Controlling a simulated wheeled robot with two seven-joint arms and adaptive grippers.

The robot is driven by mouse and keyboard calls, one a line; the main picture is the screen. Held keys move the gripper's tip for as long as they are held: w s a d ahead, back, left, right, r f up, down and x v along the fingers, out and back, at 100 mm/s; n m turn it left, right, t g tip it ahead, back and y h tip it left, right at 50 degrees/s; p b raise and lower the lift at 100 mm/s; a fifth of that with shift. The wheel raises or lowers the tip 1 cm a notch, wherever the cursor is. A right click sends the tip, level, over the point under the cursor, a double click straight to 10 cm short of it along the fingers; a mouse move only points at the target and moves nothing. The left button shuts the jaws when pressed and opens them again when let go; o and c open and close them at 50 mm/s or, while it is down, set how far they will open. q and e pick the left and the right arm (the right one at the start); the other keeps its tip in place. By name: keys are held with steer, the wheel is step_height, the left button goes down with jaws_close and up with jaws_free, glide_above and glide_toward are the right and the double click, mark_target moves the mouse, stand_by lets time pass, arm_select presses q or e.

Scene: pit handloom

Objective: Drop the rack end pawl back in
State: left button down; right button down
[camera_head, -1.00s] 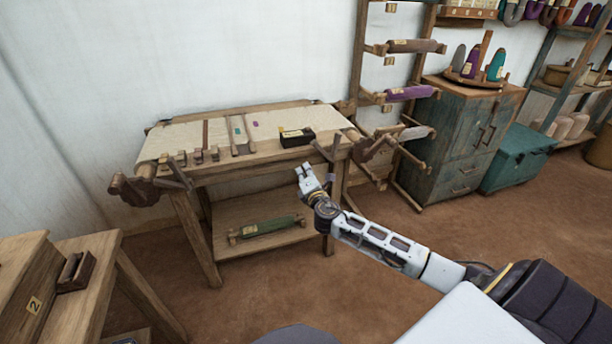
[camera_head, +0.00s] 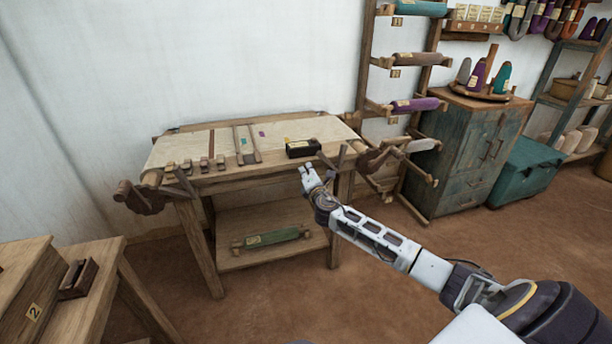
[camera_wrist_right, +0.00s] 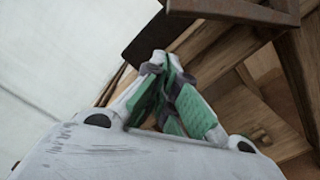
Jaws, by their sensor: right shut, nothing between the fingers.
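A dark pawl lever (camera_head: 327,161) stands at the right end of the loom table (camera_head: 235,180), on the side of the roller rack, beside the wooden ratchet end (camera_head: 371,158). I cannot tell whether its tip sits in the teeth. My right gripper (camera_head: 306,169) is shut and empty, just in front of the table's front edge, left of and a little below the lever. In the right wrist view its green-padded fingers (camera_wrist_right: 172,92) are together, with a dark metal bar (camera_wrist_right: 232,10) beyond them, perhaps the lever. My left gripper is not in view.
A black box (camera_head: 302,148) lies on the tabletop near the lever. The roller rack (camera_head: 365,70) and teal cabinet (camera_head: 470,150) stand at right. A green roller (camera_head: 270,239) lies on the lower shelf. Floor is open in front.

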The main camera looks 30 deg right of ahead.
steer(key=shift+d+r, duration=0.4)
steer(key=shift+d, duration=0.3)
steer(key=shift+d+r, duration=0.4)
steer(key=shift+d, duration=0.25)
